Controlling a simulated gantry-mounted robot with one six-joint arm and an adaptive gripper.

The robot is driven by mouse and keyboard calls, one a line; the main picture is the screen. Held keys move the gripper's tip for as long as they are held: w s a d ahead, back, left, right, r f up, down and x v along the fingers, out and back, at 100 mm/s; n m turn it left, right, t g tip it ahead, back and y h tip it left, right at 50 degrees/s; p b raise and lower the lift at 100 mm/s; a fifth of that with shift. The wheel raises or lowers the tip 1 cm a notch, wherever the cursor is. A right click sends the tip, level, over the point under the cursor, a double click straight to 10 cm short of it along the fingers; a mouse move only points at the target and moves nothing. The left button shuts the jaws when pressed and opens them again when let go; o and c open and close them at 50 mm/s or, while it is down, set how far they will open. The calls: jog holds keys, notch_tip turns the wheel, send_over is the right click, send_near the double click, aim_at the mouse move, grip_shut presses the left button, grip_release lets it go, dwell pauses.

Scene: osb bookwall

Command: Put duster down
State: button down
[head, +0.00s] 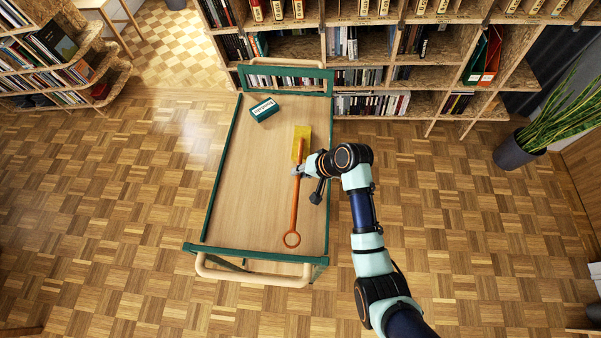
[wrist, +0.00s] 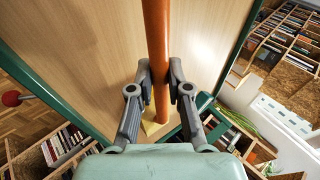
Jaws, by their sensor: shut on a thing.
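The duster has a long orange handle (head: 295,205) with a ring at its near end and a yellow head (head: 301,143) at its far end. In the head view it lies lengthwise over the right part of the trolley top (head: 250,190). My gripper (head: 297,171) is shut on the handle, close to the yellow head. In the wrist view my gripper (wrist: 159,78) has a finger on each side of the orange handle (wrist: 157,40), and part of the yellow head (wrist: 152,127) shows below. I cannot tell whether the duster touches the trolley top.
A teal box (head: 264,110) with a white label lies on the trolley's far end. The trolley has a green raised rim and a wooden handle (head: 253,277). Its left and middle surface is clear. Bookshelves (head: 370,75) stand behind it, and a potted plant (head: 517,150) is far right.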

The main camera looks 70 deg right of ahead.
jog(key=shift+r, duration=0.1)
jog(key=c, duration=1.1)
grip_release()
jog(key=p+v, duration=0.3)
jog(key=v, duration=0.9)
jog(key=shift+p, duration=0.4)
